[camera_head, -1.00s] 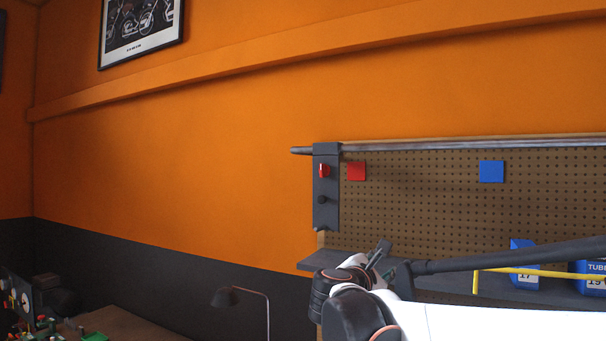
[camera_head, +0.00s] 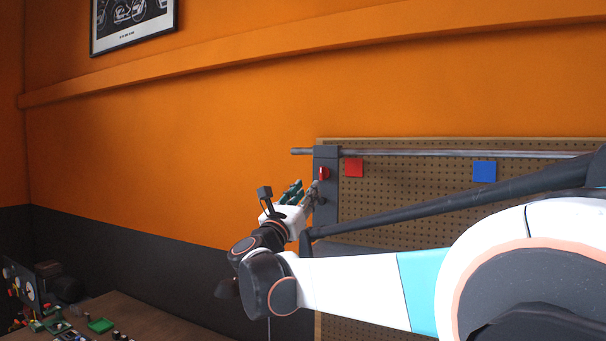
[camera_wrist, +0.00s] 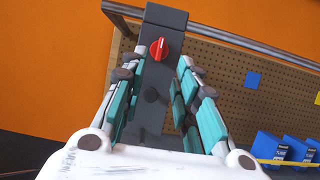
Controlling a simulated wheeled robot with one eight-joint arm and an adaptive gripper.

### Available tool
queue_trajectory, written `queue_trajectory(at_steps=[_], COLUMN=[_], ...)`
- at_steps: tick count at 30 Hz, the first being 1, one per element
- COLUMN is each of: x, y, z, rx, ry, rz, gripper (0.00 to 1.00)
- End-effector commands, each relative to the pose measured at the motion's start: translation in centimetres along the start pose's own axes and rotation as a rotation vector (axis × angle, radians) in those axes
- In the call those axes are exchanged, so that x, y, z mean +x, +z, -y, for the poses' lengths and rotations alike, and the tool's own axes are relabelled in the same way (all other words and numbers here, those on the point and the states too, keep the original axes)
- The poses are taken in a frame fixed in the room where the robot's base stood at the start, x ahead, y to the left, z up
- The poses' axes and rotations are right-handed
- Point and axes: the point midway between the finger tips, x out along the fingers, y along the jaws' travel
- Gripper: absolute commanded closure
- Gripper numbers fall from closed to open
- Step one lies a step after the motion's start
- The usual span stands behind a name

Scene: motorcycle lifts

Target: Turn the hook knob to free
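A red knob (camera_wrist: 159,48) with a white pointer mark sits on a dark grey upright box (camera_wrist: 165,18) on the wall. The mark stands nearly along the box's length in the wrist view. A black round knob (camera_wrist: 152,94) is below it. In the head view the red knob (camera_head: 324,173) shows just beyond my fingertips. My gripper (camera_wrist: 156,68) is open and empty, its teal-padded fingers spread on either side of the box in the picture. I cannot see any contact with either knob.
A metal rail (camera_head: 450,153) runs along the top of the pegboard (camera_head: 420,180). A red square (camera_head: 354,168) and a blue square (camera_head: 484,172) are on the board. Blue boxes (camera_wrist: 270,145) stand at lower right.

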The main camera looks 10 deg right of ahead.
Motion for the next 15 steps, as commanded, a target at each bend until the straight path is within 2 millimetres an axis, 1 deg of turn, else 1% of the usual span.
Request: queue_trajectory(at_steps=[1,9,15], x=[1.3,6.4,8.8], y=[0.2,0.2,0.1], z=[0.1,0.1,0.1], rx=[-0.002,0.0,0.001], ry=[-0.003,-0.002,-0.002], rz=[0.0,-0.001,-0.001], gripper=[0.72,0.72,0.72])
